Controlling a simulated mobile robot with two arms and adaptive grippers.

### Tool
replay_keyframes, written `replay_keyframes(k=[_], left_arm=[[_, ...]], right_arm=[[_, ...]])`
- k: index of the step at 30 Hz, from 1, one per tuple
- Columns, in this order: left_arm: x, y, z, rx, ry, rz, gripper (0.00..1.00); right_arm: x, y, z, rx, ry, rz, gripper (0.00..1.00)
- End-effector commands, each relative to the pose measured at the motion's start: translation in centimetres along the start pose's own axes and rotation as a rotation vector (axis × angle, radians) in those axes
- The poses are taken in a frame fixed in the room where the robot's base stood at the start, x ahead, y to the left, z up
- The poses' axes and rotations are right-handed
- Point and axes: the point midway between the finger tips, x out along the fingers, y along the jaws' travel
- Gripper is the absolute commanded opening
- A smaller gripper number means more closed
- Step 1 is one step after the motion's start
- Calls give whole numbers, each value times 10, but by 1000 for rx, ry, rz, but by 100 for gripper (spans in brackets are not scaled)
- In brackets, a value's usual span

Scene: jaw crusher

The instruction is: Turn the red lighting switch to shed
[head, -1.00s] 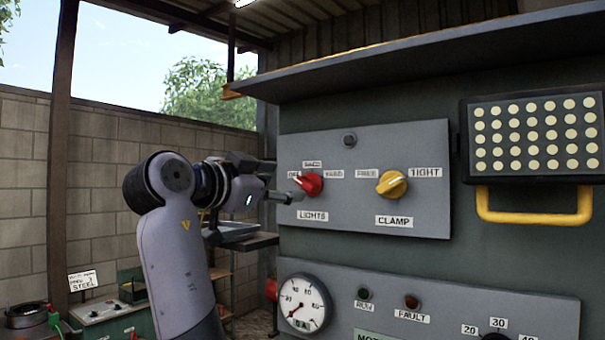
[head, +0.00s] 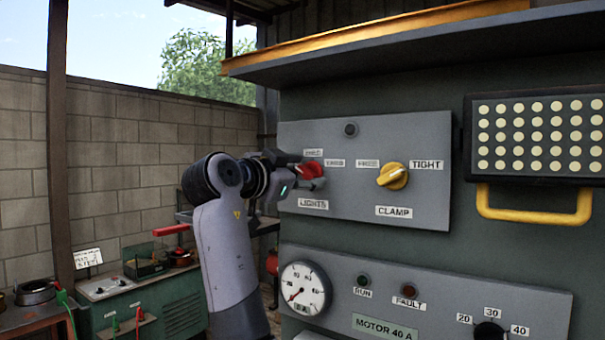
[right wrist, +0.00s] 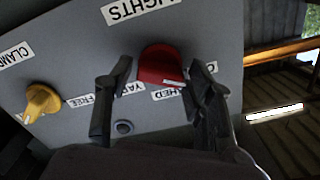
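The red lights switch (head: 312,169) is on the grey upper panel, above the LIGHTS label (head: 313,204). In the right wrist view the red knob (right wrist: 160,66) appears upside down. A white mark on its lower right edge lies near the SHED label (right wrist: 172,93); the YARD label is partly covered. My right gripper (head: 301,172) is at the knob, and in the head view it hides the OFF label. The right wrist view shows its two dark fingers (right wrist: 158,82) open on either side of the knob, with a gap at the left finger. My left gripper is not in view.
The yellow clamp knob (head: 392,176) is right of the switch on the same panel. A lamp with a yellow handle (head: 535,216) juts out further right. A shelf edge (head: 400,48) overhangs the panel. A gauge (head: 304,289) is below. A green bench unit (head: 150,300) stands at left.

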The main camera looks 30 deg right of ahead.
Motion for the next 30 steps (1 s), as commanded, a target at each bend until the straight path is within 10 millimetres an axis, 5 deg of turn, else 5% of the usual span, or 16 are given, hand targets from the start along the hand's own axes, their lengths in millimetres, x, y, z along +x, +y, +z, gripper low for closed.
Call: replay_keyframes(k=[16, 30], left_arm=[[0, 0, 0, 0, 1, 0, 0], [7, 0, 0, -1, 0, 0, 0]], right_arm=[[0, 0, 0, 0, 0, 1, 10], [0, 1, 1, 119, -1, 1, 10]])
